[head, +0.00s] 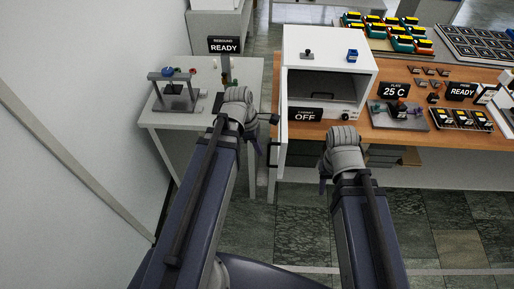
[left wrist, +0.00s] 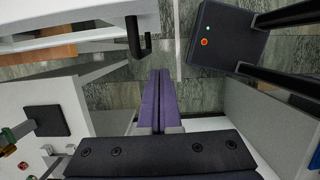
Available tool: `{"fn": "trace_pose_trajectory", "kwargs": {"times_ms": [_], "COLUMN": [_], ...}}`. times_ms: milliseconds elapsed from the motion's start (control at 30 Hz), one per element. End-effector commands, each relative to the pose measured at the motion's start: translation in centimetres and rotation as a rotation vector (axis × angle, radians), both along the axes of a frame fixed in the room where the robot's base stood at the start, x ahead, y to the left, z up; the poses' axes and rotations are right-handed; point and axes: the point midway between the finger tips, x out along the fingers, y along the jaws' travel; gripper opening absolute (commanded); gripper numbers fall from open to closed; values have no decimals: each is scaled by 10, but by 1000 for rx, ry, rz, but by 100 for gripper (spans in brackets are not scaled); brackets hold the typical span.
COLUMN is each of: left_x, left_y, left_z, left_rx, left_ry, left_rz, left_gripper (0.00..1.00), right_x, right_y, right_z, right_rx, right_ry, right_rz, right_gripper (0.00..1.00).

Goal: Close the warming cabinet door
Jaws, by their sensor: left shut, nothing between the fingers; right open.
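The white warming cabinet (head: 330,52) stands at the left end of the wooden bench, with a dark opening in front. Its white door (head: 283,125) is swung open toward me and shows nearly edge-on at the cabinet's left side. The door's dark handle (head: 272,153) is on its left face. In the left wrist view the handle (left wrist: 138,38) is a black hook. My left gripper (left wrist: 160,75) is shut and empty, its purple fingertips close to the handle but apart from it. My right gripper (head: 323,186) is open and empty, hanging low in front of the cabinet, partly hidden by its wrist.
A grey side table (head: 165,118) with a small press (head: 175,92) stands left of the door. A READY sign (head: 224,46) is behind. The wooden bench (head: 400,140) right of the cabinet carries a plate device, signs and racks. Tiled floor lies clear below.

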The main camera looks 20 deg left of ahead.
Motion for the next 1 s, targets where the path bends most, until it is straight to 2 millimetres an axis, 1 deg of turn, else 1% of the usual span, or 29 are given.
{"fn": "trace_pose_trajectory", "kwargs": {"times_ms": [33,200,333,367,400,500,600,733,1000], "left_x": [1,2,3,6,8,11,13,14,15], "left_y": [-2,-8,-11,-18,-24,-36,-43,-48,-49], "left_z": [-15,-38,-52,-45,-44,-43,-43,-43,-44], "left_rx": [0,0,0,0,0,0,0,0,0], "left_ry": [0,0,0,-1,-1,-1,0,0,0], "left_rz": [-1,-1,-1,-4,-5,-3,-2,-1,0], "left_gripper": [0,0,0,0,0,0,0,0,0], "right_x": [0,0,0,0,0,0,0,0,0], "right_y": [0,0,0,0,0,0,0,0,0], "right_z": [-15,-38,-52,-45,-44,-43,-43,-43,-43], "right_rx": [0,-1,-1,-1,-1,0,0,0,0], "right_ry": [0,-1,-1,-1,-1,-1,-1,-1,-1], "right_rz": [0,2,6,6,6,6,6,6,6], "right_gripper": [45,45,45,45,45,45,45,45,45]}}
